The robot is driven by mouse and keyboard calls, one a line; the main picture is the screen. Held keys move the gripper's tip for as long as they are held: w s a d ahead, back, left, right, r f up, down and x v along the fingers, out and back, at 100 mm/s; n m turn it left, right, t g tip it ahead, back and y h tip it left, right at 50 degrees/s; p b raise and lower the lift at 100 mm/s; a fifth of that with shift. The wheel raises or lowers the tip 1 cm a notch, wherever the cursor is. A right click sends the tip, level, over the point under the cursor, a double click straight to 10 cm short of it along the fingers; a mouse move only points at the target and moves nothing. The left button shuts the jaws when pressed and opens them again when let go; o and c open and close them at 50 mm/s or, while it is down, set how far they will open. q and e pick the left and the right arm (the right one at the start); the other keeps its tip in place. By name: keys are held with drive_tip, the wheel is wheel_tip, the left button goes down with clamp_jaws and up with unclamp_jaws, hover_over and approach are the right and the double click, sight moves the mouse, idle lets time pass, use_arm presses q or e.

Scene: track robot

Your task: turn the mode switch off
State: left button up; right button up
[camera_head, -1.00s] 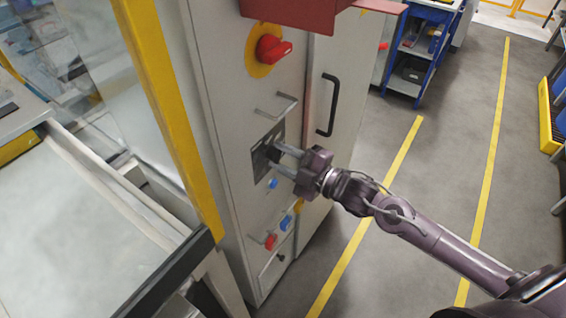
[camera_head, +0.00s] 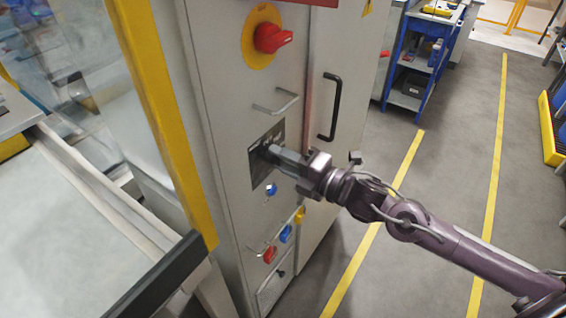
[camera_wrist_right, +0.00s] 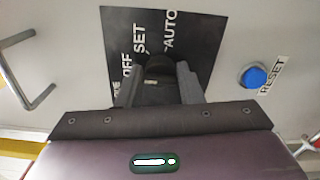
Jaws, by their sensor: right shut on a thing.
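The mode switch is a dark knob (camera_wrist_right: 157,68) on a black plate (camera_wrist_right: 205,38) in the right wrist view. White labels OFF, SET and AUTO fan around it, with another label partly hidden at the left. Which label the knob points to is unclear. In the head view the plate (camera_head: 256,174) sits on the front of the grey cabinet. My right gripper (camera_head: 274,152) reaches it from the right, its fingers (camera_wrist_right: 157,84) on both sides of the knob and shut on it. The fingers hide the knob in the head view. My left gripper is not in view.
On the cabinet (camera_head: 225,95), a large red rotary switch (camera_head: 271,38) and a metal handle (camera_head: 276,104) are above the plate. A blue RESET button (camera_wrist_right: 254,77) is close by. Red, blue and yellow buttons (camera_head: 285,234) sit lower. Open floor (camera_head: 440,170) lies to the right.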

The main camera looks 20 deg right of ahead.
sight(280, 161)
idle(0.4)
drive_tip(key=o, duration=0.9)
drive_tip(key=shift+s, duration=0.1)
drive_tip(key=v, duration=0.5)
drive_tip(key=shift+f+b, duration=0.15)
drive_tip(key=shift+b, duration=0.2)
drive_tip(key=shift+p+v, duration=0.35)
drive_tip(key=shift+v, duration=1)
